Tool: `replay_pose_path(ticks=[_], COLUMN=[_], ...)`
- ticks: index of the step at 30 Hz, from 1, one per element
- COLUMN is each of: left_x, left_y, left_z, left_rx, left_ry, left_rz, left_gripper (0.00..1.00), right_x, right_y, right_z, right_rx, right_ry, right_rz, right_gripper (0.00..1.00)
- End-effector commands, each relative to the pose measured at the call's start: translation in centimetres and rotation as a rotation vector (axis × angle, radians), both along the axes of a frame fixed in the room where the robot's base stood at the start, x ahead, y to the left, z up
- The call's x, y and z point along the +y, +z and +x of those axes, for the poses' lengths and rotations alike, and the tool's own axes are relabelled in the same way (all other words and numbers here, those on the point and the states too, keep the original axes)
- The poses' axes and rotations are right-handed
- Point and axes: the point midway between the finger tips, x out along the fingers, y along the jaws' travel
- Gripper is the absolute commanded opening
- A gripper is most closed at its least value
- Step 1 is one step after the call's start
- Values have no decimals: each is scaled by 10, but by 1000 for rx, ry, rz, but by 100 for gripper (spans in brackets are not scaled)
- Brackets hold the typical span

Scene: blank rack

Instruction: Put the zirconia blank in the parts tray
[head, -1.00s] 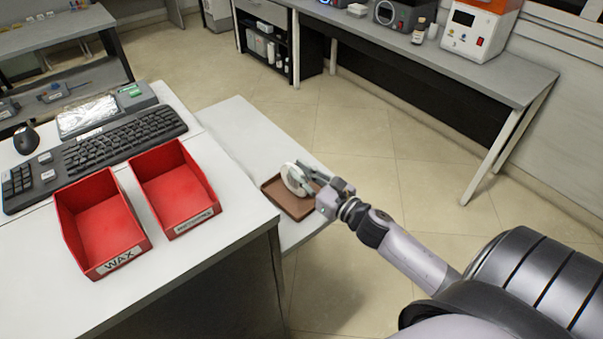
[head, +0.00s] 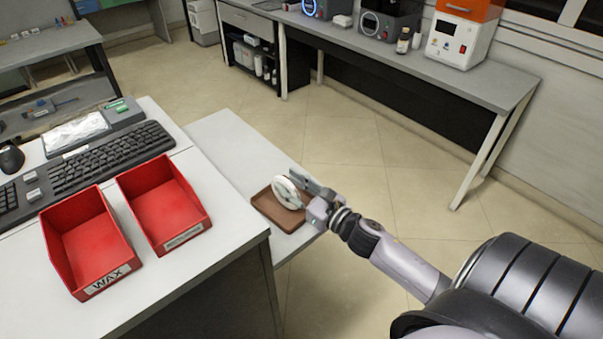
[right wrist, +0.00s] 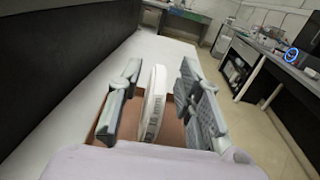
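The zirconia blank (head: 287,193) is a white disc standing on edge, over the brown parts tray (head: 269,211) on the low white table. In the right wrist view the blank (right wrist: 152,103) shows edge-on, with printed marks on its rim. My right gripper (head: 312,187) is at the tray's right side. In the right wrist view its two fingers (right wrist: 160,100) stand on either side of the blank, with a visible gap on each side. The blank's lower edge is hidden, so its contact with the tray floor cannot be made out. My left gripper is not in view.
Two red bins, one labelled WAX (head: 84,246) and another (head: 165,205), stand on the higher desk at left, near a keyboard (head: 105,160). The low table (head: 225,135) is clear behind the tray. A bench with devices (head: 420,60) stands at the back.

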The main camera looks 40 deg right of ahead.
Motion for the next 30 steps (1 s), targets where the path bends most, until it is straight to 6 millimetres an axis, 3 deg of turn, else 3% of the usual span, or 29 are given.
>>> replay_pose_path(ticks=[18,24,30], left_x=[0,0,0], left_y=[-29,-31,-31], left_z=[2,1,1], left_rx=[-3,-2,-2], left_ry=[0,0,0], left_rz=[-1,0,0], left_gripper=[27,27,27], right_x=[-19,-21,-22], right_y=[-3,0,1], right_z=[-104,-117,-118], right_rx=[1,0,0], right_ry=[-2,0,0], right_rz=[1,-1,0], right_gripper=[33,33,33])
